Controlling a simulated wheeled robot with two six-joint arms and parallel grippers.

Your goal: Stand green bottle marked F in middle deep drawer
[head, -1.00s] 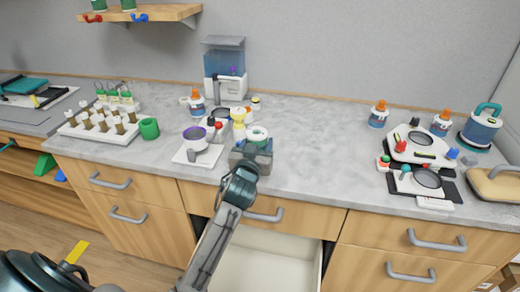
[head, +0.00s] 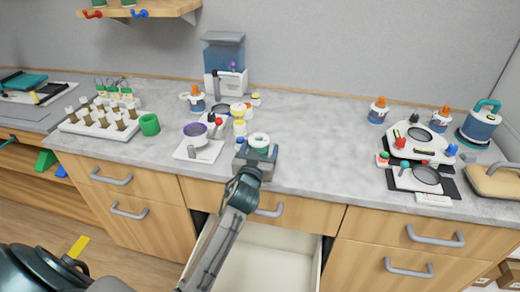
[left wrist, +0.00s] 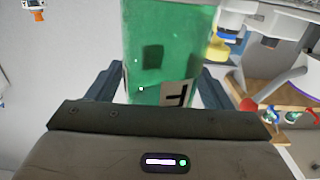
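The green bottle (left wrist: 170,40) fills the space between the fingers of my left gripper (left wrist: 160,90) in the left wrist view. Its pale label with a dark letter lies sideways near the right finger. In the head view my left gripper (head: 256,154) is at the front of the counter, and the bottle's white round top (head: 259,140) shows above it; the green body is hidden there. The gripper looks shut on the bottle. The middle deep drawer (head: 262,264) is pulled open below, in front of the cabinet, and its visible inside is bare. My right gripper is not in view.
A scale (head: 198,150) with a purple-lined bowl, yellow-topped containers (head: 239,125) and a dispenser (head: 225,65) stand left and behind. A shallow drawer front (head: 300,212) sits above the open drawer.

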